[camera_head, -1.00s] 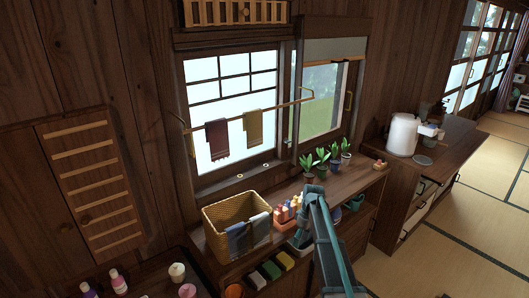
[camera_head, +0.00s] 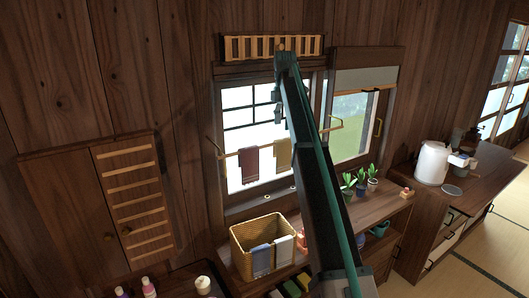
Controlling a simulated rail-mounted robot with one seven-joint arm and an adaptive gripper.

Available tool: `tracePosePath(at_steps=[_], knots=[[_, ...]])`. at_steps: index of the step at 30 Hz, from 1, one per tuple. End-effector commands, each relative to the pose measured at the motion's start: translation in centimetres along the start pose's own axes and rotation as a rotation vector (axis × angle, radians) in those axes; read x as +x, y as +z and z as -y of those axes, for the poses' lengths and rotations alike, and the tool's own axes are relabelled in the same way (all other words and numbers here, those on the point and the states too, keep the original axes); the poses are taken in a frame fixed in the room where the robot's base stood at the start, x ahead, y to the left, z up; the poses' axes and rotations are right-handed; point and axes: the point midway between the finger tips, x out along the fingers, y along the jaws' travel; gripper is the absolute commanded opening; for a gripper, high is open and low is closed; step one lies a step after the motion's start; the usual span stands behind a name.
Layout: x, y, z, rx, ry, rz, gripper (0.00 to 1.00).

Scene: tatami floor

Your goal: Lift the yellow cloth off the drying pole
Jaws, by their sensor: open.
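The yellow cloth (camera_head: 283,154) is olive-yellow and hangs over the drying pole (camera_head: 231,154) in front of the window, right of a dark red cloth (camera_head: 248,161). Part of the pole right of the yellow cloth is hidden behind my arm. My arm rises across the view to a bend above the window. My gripper (camera_head: 278,112) appears small and dark below that bend, pointing down. In the picture it is above the yellow cloth and apart from it. It is open, with nothing seen in it.
A wicker basket (camera_head: 246,238) with blue and pale cloths stands on the wooden counter below the window. A wooden vent grille (camera_head: 243,48) is above the window. A white canister (camera_head: 432,163) stands farther right.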

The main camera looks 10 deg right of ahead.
Motion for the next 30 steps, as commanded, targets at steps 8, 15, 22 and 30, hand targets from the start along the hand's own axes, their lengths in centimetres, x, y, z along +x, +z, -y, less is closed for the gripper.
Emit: tracePosePath(at_steps=[8, 15, 22, 30], knots=[[3.4, 0.0, 0.0, -0.013, 0.0, 0.005, 0.6], [5.3, 0.0, 0.0, -0.012, 0.0, 0.004, 0.6], [6.5, 0.0, 0.0, -0.011, -0.001, 0.004, 0.6], [9.9, 0.0, -0.1, -0.011, -0.001, 0.003, 0.6]])
